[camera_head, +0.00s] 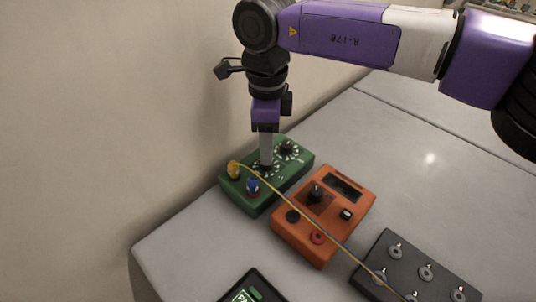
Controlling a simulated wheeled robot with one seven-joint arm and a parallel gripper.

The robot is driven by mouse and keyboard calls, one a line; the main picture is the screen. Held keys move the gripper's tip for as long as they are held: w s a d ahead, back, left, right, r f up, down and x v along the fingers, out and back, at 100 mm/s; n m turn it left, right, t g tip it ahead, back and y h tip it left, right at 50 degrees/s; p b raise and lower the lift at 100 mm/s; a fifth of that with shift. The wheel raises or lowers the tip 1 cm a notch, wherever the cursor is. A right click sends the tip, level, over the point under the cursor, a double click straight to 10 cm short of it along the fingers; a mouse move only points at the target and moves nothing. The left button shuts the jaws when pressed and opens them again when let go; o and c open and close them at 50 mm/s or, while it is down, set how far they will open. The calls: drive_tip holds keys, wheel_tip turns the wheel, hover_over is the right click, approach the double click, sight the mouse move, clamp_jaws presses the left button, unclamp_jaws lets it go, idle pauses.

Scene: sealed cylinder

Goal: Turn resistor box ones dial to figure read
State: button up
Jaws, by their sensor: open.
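The green resistor box (294,178) sits at the back left of the grey table, close to the wall. It has two dials with white marks on top. One dial (287,146) is clear at the far right. The other dial (264,171) is mostly hidden under my gripper. My gripper (266,162) points straight down with its fingertips at this nearer dial. The fingers overlap in this view, so whether they touch the knob cannot be told. The dial figures are too small to read.
A yellow plug (233,170) and a blue terminal (253,186) stand on the box's left end. A dark display device (252,288) lies at the front.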

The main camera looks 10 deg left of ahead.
drive_tip(key=shift+f, duration=2.1)
drive_tip(key=shift+c, duration=0.5)
clamp_jaws()
